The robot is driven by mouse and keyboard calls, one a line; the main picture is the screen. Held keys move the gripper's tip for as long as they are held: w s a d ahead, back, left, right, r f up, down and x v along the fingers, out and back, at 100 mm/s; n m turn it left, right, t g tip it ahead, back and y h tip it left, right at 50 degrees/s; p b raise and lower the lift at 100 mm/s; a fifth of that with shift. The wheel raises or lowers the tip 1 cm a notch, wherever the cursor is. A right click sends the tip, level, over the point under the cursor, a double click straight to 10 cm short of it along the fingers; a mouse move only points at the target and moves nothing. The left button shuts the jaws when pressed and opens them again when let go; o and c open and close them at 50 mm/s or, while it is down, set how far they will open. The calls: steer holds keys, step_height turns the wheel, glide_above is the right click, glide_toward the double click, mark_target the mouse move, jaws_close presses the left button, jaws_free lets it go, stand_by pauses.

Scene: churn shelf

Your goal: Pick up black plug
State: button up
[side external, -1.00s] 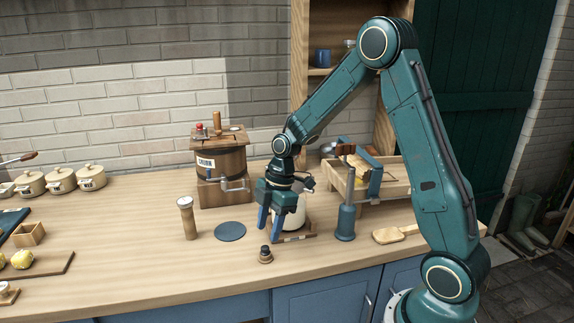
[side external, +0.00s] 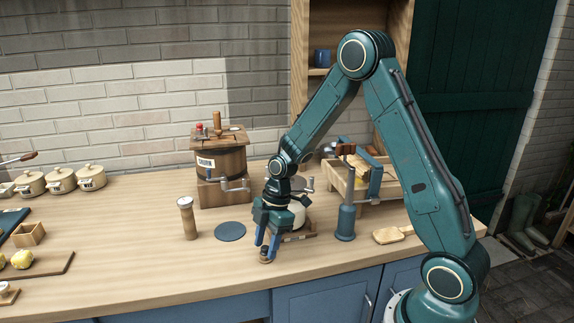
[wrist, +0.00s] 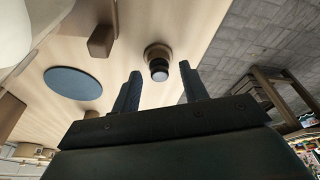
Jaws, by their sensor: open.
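The black plug (wrist: 159,70) has a dark round top on a wider brown base (wrist: 157,51). In the wrist view it appears between and just beyond my two fingertips. In the side view the plug (side external: 266,259) stands on the wooden counter near its front edge, partly hidden by my fingers. My gripper (side external: 266,247) points down, open and empty, with its blue fingertips close over the plug. I cannot tell whether a finger touches it.
A blue round mat (side external: 230,231) and a wooden cylinder with a pale top (side external: 188,219) are left of my gripper. A blue-grey post (side external: 346,222) stands to the right. The wooden churn (side external: 221,165) is behind. The counter's front edge is close.

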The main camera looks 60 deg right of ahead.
mark_target(267, 246)
jaws_close()
steer(key=shift+r, duration=0.1)
step_height(267, 246, up, 20)
stand_by(0.9)
stand_by(0.5)
steer(key=w+d+r+m, duration=0.1)
steer(key=d+m, duration=0.2)
steer(key=d, duration=0.8)
steer(key=shift+w+r+t, duration=0.25)
steer(key=shift+t, duration=0.05)
